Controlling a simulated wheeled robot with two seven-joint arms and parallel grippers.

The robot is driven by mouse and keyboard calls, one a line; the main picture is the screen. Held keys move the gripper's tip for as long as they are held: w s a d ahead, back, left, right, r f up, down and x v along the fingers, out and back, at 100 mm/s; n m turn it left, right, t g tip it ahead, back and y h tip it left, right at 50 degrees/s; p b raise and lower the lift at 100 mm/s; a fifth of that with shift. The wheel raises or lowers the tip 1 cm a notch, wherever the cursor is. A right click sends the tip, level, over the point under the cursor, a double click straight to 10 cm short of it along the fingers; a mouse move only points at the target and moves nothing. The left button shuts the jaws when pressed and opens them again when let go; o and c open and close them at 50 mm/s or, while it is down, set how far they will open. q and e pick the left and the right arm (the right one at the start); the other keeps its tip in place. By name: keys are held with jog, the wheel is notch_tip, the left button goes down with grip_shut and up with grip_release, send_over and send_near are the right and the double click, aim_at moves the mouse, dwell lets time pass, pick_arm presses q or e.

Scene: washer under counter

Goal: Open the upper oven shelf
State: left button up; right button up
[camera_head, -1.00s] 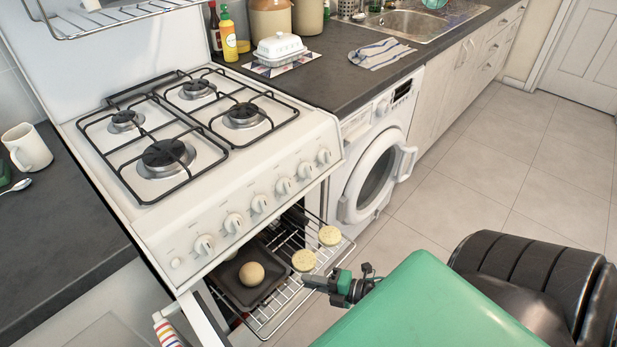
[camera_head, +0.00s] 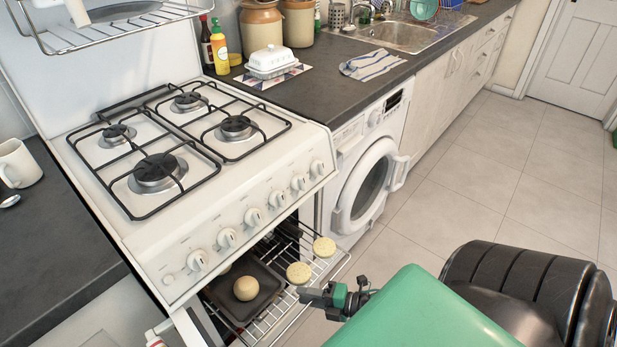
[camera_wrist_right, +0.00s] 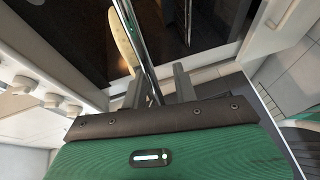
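The oven shelf is a wire rack (camera_head: 281,318) that sticks out of the open compartment below the stove's knobs. A dark tray (camera_head: 226,301) with a round bun (camera_head: 246,288) and two pale round pieces (camera_head: 299,272) (camera_head: 324,247) are on it. My right gripper (camera_head: 303,297) is at the rack's front edge, beside the nearer pale piece. In the right wrist view, the two fingers (camera_wrist_right: 158,84) stand apart, with a metal rail (camera_wrist_right: 147,62) passing between them. I cannot tell whether they touch it. My left gripper is not in view.
The white stove (camera_head: 190,230) has burner grates on top. A washing machine (camera_head: 370,165) stands right of the oven under a dark counter (camera_head: 310,105). The tiled floor (camera_head: 500,190) to the right is clear. A mug (camera_head: 18,163) is on the left counter.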

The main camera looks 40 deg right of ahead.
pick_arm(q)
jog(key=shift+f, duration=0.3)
pick_arm(e)
jog(key=v, duration=1.4)
jog(key=shift+a, duration=0.1)
